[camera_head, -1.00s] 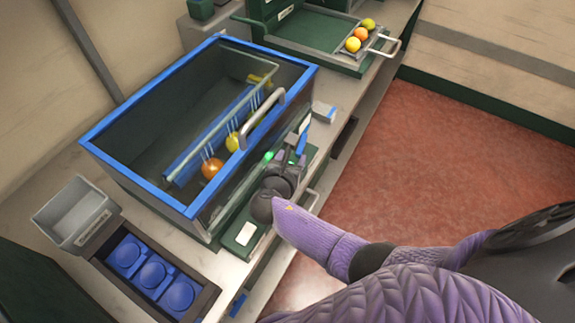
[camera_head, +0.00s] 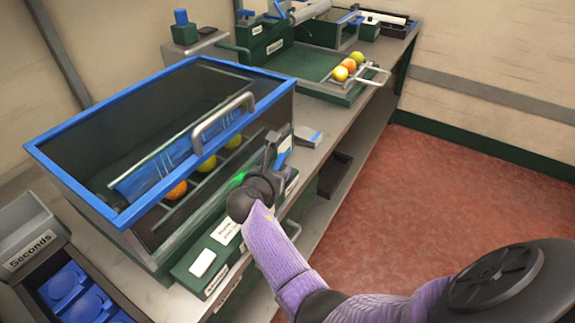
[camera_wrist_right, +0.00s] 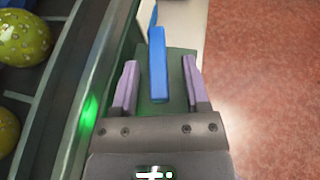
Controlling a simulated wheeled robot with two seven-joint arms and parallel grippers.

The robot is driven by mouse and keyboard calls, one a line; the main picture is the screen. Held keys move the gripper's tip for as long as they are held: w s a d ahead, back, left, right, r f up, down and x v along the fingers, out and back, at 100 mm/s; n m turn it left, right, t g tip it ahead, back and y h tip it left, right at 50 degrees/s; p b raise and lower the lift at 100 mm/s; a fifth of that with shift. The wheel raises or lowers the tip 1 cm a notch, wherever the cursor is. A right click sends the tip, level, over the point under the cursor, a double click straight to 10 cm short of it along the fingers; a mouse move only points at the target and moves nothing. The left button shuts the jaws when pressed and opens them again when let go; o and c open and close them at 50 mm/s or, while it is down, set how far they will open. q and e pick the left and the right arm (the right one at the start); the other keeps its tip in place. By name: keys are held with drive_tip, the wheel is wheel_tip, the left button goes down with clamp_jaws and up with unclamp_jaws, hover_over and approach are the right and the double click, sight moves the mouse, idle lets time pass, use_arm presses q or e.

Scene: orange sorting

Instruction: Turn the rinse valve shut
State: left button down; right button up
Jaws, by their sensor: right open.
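The blue lever (camera_wrist_right: 158,65), which looks like the valve handle, stands between the two purple fingers of my right gripper (camera_wrist_right: 160,78) in the right wrist view. There is a visible gap on each side, so the fingers are open around it and not clamped. In the head view my right gripper (camera_head: 272,150) is at the front side of the blue-rimmed tank, above a green base. The gripper partly hides the lever and its mount there. A green light (camera_head: 237,179) glows beside the gripper. My left gripper is out of view.
The blue-rimmed tank (camera_head: 75,188) holds an orange fruit (camera_head: 177,190) and yellow ones. A green tray with a handle (camera_head: 372,76) and fruit stands farther back. A grey bin marked Seconds (camera_head: 30,248) is at the left. Open red floor (camera_head: 430,200) lies right of the counter.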

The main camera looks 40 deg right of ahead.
drive_tip(key=shift+w+d+f, duration=0.15)
drive_tip(key=shift+d+f, duration=0.05)
drive_tip(key=shift+d, duration=0.05)
drive_tip(key=shift+a+r, duration=0.2)
drive_tip(key=shift+c, duration=0.3)
drive_tip(key=c, duration=0.7)
clamp_jaws()
drive_tip(key=shift+m+g+h, duration=0.5)
drive_tip(key=shift+m+g, duration=0.3)
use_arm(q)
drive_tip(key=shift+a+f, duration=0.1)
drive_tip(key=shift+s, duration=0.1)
use_arm(e)
drive_tip(key=o, duration=0.8)
unclamp_jaws()
drive_tip(key=shift+c, duration=0.2)
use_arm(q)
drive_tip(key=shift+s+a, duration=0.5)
use_arm(e)
drive_tip(key=shift+a, duration=0.1)
